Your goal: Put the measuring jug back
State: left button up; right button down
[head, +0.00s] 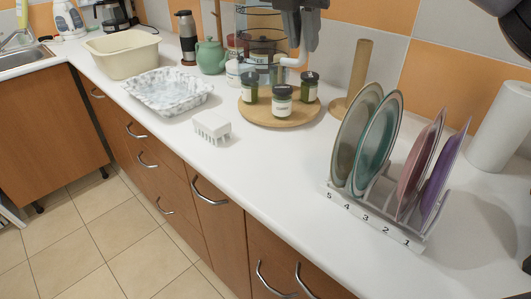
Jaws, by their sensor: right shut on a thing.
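The measuring jug (264,42) appears as a clear vessel with dark bands, at the upper middle of the head view behind the round wooden board (275,117). My right gripper (293,57) comes down from the top edge at the jug's right side and is shut on it, at what seems to be its handle. The jars hide the jug's base, so I cannot tell whether it touches the board or counter. My left gripper is not in view.
Several dark-lidded jars (282,103) stand on the board. A plate rack (375,216) with upright plates stands at the right, near a wooden post (359,75) and a white roll (499,128). A teal teapot (210,57) stands left of the jug.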

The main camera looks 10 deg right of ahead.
notch_tip(320, 180, down, 20)
jog(key=p, duration=0.1)
dwell(0.5)
jog(key=c, duration=1.1)
grip_release()
jog(key=shift+o, duration=0.2)
jog(key=shift+r, duration=0.1)
jog(key=b+v, duration=0.1)
jog(key=v, duration=1.1)
jog(key=shift+b, duration=0.35)
jog(key=shift+a, duration=0.1)
